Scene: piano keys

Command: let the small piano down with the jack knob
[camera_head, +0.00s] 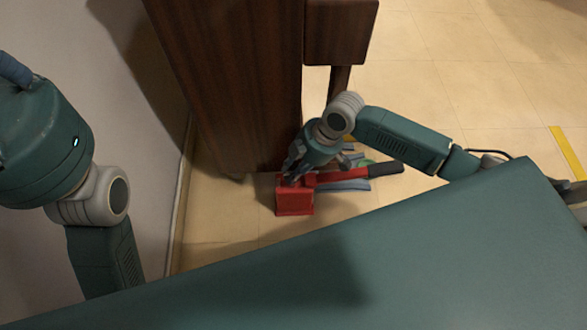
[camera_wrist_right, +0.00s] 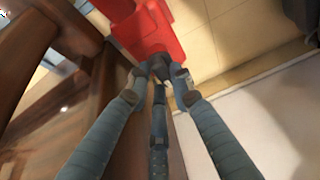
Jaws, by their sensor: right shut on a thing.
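The small piano (camera_head: 230,85) is a tall dark brown wooden body standing upright against the wall, and its wood also shows in the wrist view (camera_wrist_right: 60,75). A red jack (camera_head: 294,200) sits on the floor at the piano's lower right corner. I cannot tell how far it reaches under the piano. The red jack body also fills the top of the wrist view (camera_wrist_right: 145,32). My right gripper (camera_head: 292,177) points down at the jack, its fingers (camera_wrist_right: 159,82) closed around the small dark jack knob (camera_wrist_right: 158,66), mostly hidden.
The jack's red handle with a black grip (camera_head: 384,169) reaches right along the floor. Blue-grey and green parts (camera_head: 350,184) lie beside it. A pale wall (camera_head: 120,120) stands left. Open tiled floor (camera_head: 450,60) lies to the right, with a yellow strip (camera_head: 567,150).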

